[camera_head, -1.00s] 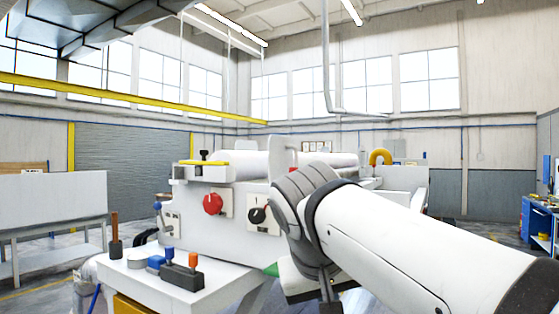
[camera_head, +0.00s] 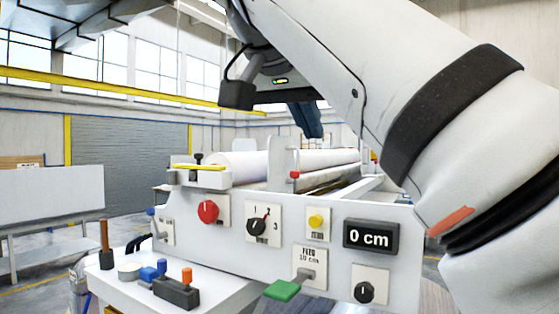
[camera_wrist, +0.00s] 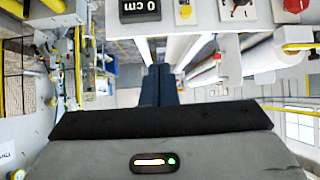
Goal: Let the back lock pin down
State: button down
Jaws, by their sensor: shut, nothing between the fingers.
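The wrapping machine (camera_head: 225,240) stands in front of me with a white roll (camera_head: 235,163) along its top. A black pin (camera_head: 198,158) stands upright beside a yellow bar (camera_head: 200,167) on the bracket at the machine's near left end. I cannot make out a back lock pin for certain; my arm covers part of the far end. My gripper (camera_head: 308,122) hangs over the machine with its dark blue fingers together and empty, apart from the rolls in the picture. The fingers show in the wrist view (camera_wrist: 157,85), pointing along the rolls, touching nothing visible.
The front panel carries a red knob (camera_head: 208,211), a black selector (camera_head: 257,226), a yellow button (camera_head: 317,221) and a display reading 0 cm (camera_head: 371,237). A green-ended lever (camera_head: 283,289) sticks out below. A small side table (camera_head: 205,290) holds several tools. A grey-white bench (camera_head: 50,192) stands left.

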aim_at(295, 175)
jog(key=i, duration=1.25)
jog(key=u, duration=0.05)
